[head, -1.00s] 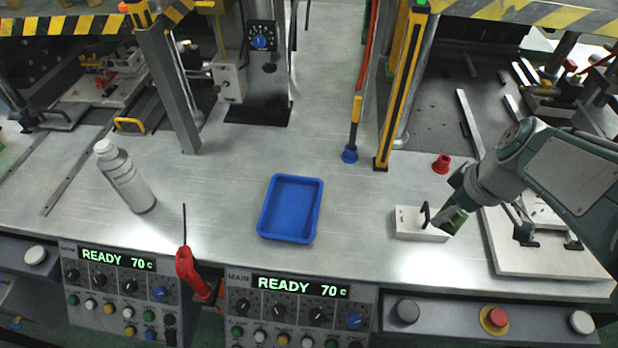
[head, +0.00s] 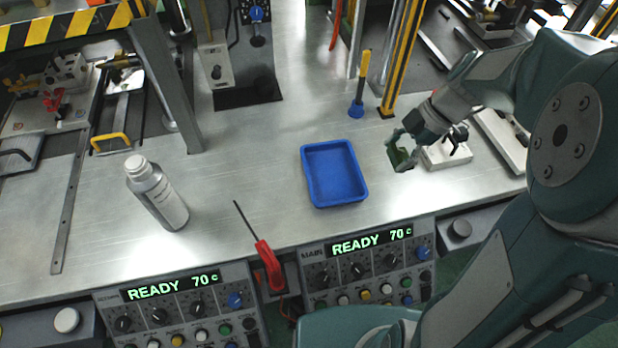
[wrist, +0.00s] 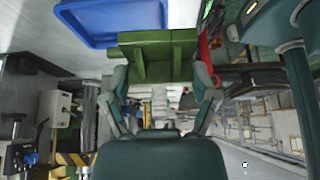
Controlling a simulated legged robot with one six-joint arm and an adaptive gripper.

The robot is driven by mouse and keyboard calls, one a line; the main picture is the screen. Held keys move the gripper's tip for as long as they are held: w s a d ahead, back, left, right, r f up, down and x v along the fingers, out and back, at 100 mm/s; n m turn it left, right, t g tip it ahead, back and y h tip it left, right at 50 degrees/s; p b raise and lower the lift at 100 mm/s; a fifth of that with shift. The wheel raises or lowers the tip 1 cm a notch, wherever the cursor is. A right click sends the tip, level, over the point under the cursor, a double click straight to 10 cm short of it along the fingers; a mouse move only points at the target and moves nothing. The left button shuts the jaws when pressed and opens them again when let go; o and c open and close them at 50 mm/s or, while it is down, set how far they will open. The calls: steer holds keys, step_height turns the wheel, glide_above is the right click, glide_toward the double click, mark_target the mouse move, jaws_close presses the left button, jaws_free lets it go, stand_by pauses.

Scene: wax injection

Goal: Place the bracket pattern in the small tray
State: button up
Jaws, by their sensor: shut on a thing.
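The green bracket pattern (head: 403,160) is held between the fingers of my gripper (head: 400,146), just right of the small blue tray in the head view. The wrist view shows the green bracket (wrist: 152,58) across both fingertips of my gripper (wrist: 163,77). The small blue tray (head: 335,176) lies empty on the metal bench. Its blue side also shows beyond the bracket in the wrist view (wrist: 110,20). The bracket is apart from the tray in the head view; its exact height above the bench is hard to tell.
A white block with a black handle (head: 446,154) sits right of my gripper. A red-handled screwdriver (head: 265,262) lies at the front edge, left of the tray. A blue-based yellow tool (head: 358,90) stands behind the tray.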

steer(key=w+a+f, duration=0.3)
steer(key=a+f, duration=0.1)
steer(key=a, duration=0.4)
glide_above(322, 179)
steer(key=d, duration=0.2)
step_height(322, 179, down, 4)
steer(key=shift+s+f, duration=0.15)
steer(key=shift+a+f, duration=0.1)
steer(key=shift+f, duration=0.15)
steer(key=shift+w+f, duration=0.2)
steer(key=shift+f, duration=0.25)
step_height(322, 179, down, 3)
steer(key=shift+f, duration=0.2)
steer(key=shift+a, duration=0.4)
steer(key=o, duration=0.8)
steer(key=shift+d, duration=0.1)
steer(key=shift+o, duration=0.3)
steer(key=shift+d, duration=0.25)
steer(key=shift+a, duration=0.1)
